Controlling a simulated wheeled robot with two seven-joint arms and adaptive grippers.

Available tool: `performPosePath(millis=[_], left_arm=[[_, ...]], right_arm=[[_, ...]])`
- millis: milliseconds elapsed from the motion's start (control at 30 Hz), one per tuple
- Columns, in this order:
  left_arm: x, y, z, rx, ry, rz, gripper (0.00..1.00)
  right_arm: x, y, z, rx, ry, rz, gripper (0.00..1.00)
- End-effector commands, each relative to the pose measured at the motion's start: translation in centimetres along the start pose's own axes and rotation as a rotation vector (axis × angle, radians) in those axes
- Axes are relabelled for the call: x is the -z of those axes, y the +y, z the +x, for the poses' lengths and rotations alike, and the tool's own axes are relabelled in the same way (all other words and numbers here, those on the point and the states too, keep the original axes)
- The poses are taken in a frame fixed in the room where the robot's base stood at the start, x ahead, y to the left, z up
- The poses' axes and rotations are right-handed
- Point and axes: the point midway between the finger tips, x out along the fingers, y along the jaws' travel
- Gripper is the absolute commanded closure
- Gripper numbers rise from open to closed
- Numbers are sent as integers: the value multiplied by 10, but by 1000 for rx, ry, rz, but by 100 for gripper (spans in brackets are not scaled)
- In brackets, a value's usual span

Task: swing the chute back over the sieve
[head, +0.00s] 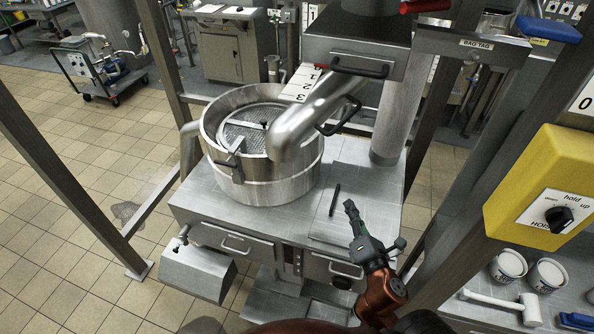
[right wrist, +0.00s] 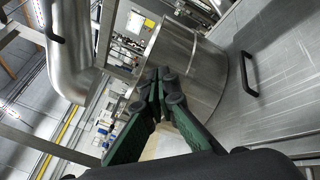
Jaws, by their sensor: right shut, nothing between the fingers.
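The round steel sieve (head: 227,158) stands on the steel bench, its mesh top showing a dark bar and clamp. The bent steel chute (head: 312,112) comes down from the housing above. Its lower end hangs at the sieve's right rim and hides part of it; the exact overlap is unclear. A black handle (head: 339,117) sits on the chute's right side. My right gripper (head: 350,206) is shut and empty, in front of the bench and right of the sieve. The right wrist view shows its green fingers (right wrist: 157,84) together, the chute (right wrist: 72,62) at left and the sieve wall (right wrist: 188,65) behind. My left gripper is out of view.
The steel bench (head: 360,185) has a dark bar handle (head: 334,200) on its top. A yellow hoist control box (head: 545,190) is at right. White tubs (head: 508,265) and a mallet (head: 505,302) lie on a shelf below it. Frame posts (head: 60,160) flank the bench.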

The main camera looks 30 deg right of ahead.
Motion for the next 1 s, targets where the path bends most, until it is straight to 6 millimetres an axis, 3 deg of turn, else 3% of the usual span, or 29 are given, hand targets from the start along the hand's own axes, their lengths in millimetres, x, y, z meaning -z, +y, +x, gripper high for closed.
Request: performPosePath(millis=[33, 100, 200, 300, 433, 567, 1000], left_arm=[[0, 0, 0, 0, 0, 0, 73], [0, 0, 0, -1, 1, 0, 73], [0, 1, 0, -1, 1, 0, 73], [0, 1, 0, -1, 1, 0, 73], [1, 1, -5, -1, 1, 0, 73], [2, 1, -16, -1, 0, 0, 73], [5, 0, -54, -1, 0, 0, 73]], right_arm=[[0, 25, -3, -90, -2, -171, 100], [4, 56, -10, -204, -13, -393, 100], [14, 86, -20, -321, -30, -622, 100], [22, 101, -26, -385, -41, -748, 100], [25, 110, -24, -412, -48, -797, 100], [26, 118, -8, -413, -49, -795, 100], [35, 148, 70, -408, -47, -790, 100]])
